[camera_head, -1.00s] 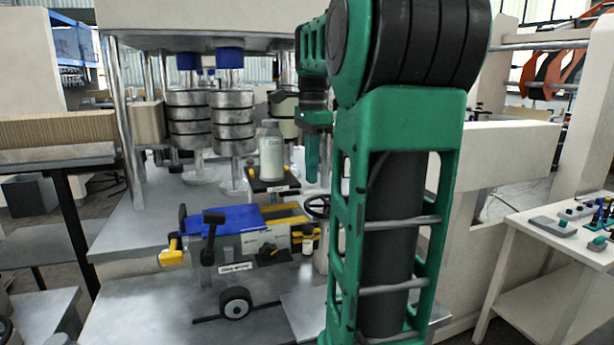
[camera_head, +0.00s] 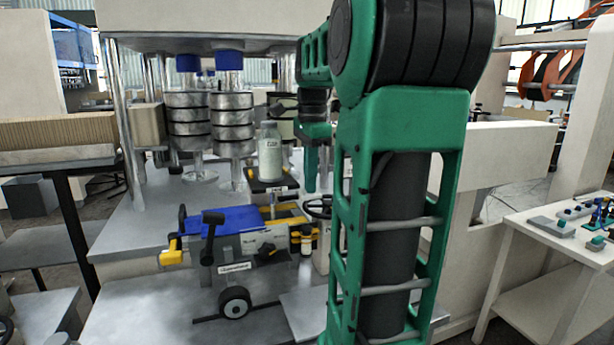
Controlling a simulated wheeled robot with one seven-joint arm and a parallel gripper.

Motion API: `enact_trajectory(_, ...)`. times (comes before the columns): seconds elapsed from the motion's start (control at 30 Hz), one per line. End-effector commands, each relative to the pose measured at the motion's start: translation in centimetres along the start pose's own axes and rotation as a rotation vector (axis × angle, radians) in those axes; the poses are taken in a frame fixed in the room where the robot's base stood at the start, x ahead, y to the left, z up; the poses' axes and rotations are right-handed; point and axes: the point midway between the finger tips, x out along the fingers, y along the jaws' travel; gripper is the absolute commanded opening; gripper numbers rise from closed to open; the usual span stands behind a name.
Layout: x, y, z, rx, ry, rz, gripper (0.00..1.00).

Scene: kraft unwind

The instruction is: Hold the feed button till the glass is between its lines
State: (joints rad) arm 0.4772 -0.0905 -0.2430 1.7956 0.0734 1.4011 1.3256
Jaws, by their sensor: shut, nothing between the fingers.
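A glass jar (camera_head: 270,158) with pale contents and a small label stands upright on a dark stand (camera_head: 272,186) at the middle of the machine. Its lines and exact level are too small to read. My gripper (camera_head: 311,188) is shut and empty, pointing down just right of the glass and apart from it in the picture. I cannot tell whether its tip touches anything. I cannot make out which part is the feed button; it may be hidden by my gripper or arm.
Left of the glass are stacked metal rollers (camera_head: 232,124). In front stands a blue-and-yellow wheeled unit (camera_head: 230,218) with a black handwheel (camera_head: 318,205) beside it. A white table (camera_head: 575,240) with small coloured parts is at the right. My green arm hides the middle right.

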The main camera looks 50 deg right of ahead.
Motion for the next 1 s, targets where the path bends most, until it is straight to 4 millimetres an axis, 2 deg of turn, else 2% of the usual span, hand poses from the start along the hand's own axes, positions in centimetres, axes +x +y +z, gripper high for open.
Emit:
enact_trajectory(0.03, 1.42, 0.39, -0.03, 0.005, -0.002, 0.035, 0.00)
enact_trajectory(1.0, 1.91, -0.35, 0.28, 0.009, 0.002, 0.043, 0.00)
